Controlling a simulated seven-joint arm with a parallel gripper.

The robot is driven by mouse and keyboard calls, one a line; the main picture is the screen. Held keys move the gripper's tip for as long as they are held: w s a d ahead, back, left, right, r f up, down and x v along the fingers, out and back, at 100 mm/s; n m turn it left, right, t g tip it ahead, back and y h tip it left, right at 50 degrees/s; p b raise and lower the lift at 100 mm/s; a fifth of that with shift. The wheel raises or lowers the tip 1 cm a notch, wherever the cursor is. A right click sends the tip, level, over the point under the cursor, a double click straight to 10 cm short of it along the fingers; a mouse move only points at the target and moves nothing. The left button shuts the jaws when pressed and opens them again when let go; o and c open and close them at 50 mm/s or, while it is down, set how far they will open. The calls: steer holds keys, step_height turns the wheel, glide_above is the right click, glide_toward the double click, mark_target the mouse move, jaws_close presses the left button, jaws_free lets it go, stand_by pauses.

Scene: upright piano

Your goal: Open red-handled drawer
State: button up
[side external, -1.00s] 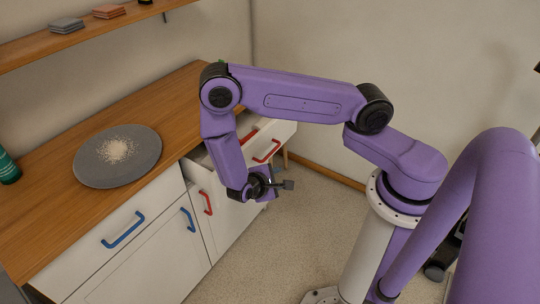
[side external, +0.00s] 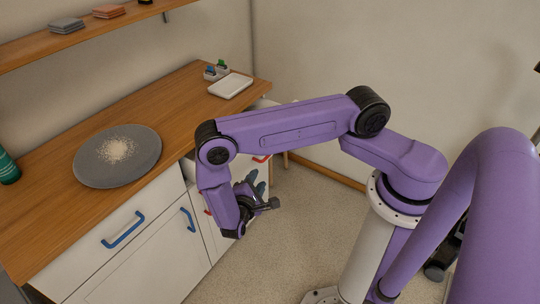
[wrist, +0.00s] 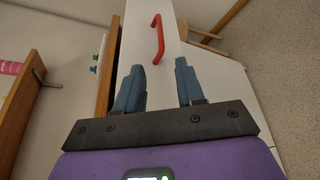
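The red drawer handle (wrist: 157,38) is on a white drawer front (wrist: 138,22) in the wrist view. In the side view only a short piece of the red handle (side external: 262,158) shows beside my forearm. My gripper (wrist: 159,66) is open, with its blue-grey fingers apart and nothing held. The handle appears just beyond and between the fingertips, and I see no grip on it. In the side view my gripper (side external: 256,184) is low in front of the cabinet. My arm hides most of the drawer, so how far it stands out is hard to tell.
The wooden counter (side external: 50,198) carries a grey round plate (side external: 90,170) with pale grains, a white tray (side external: 231,85) and a green bottle (side external: 8,167). Blue handles (side external: 123,230) mark the left drawer and door. The floor (side external: 290,230) in front is clear.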

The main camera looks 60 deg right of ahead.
steer(key=x, duration=1.6)
steer(key=shift+d, duration=0.3)
jaws_close()
